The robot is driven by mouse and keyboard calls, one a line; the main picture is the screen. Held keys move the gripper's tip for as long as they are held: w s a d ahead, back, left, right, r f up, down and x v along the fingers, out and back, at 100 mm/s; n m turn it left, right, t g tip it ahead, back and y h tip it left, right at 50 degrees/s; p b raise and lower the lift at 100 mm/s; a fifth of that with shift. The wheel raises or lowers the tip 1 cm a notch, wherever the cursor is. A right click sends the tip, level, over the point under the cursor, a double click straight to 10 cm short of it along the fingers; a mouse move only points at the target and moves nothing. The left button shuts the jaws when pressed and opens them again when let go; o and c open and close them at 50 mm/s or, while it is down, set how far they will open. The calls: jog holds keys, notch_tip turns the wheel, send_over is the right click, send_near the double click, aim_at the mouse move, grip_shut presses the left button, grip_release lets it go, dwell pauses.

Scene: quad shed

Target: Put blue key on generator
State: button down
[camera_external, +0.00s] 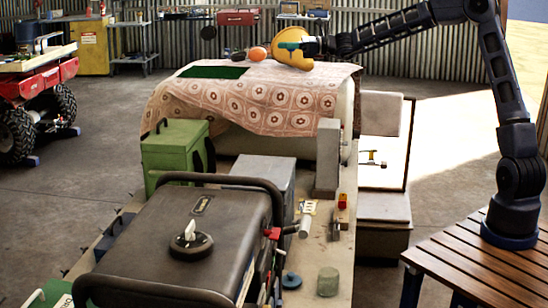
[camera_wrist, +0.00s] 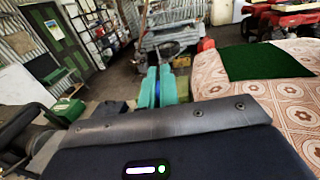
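The generator (camera_external: 215,225), black with a tubular frame, stands in the foreground of the external view. My gripper (camera_external: 310,46) is high at the back, beside a yellow rounded object (camera_external: 290,40) above the patterned cloth. In the wrist view, my teal fingers (camera_wrist: 159,87) are close together with a narrow dark-bluish gap. I cannot tell whether something thin is held there. I cannot make out a blue key in either view.
The patterned cloth (camera_external: 285,100) covers a large rounded body behind the generator. A green can (camera_external: 170,155), a grey upright block (camera_external: 327,157) and small items crowd the bench. A slatted wooden table (camera_external: 465,260) is at the right.

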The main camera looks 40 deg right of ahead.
jog(key=s+a+f+n+g+y, duration=0.1)
jog(key=s+a+n+g, duration=0.15)
jog(key=s+a, duration=0.6)
jog(key=s+a+f+n+g+y, duration=0.1)
jog(key=s+a+g+y, duration=0.15)
jog(key=s+a, duration=0.65)
jog(key=n+g, duration=0.4)
jog(key=g, duration=0.1)
send_over(255, 172)
jog(key=shift+m, duration=0.25)
notch_tip(255, 172, down, 20)
jog(key=shift+a+r, duration=0.1)
jog(key=c, duration=1.6)
grip_release()
jog(key=shift+c, duration=0.2)
jog(key=shift+r, duration=0.1)
jog(key=d, duration=1.2)
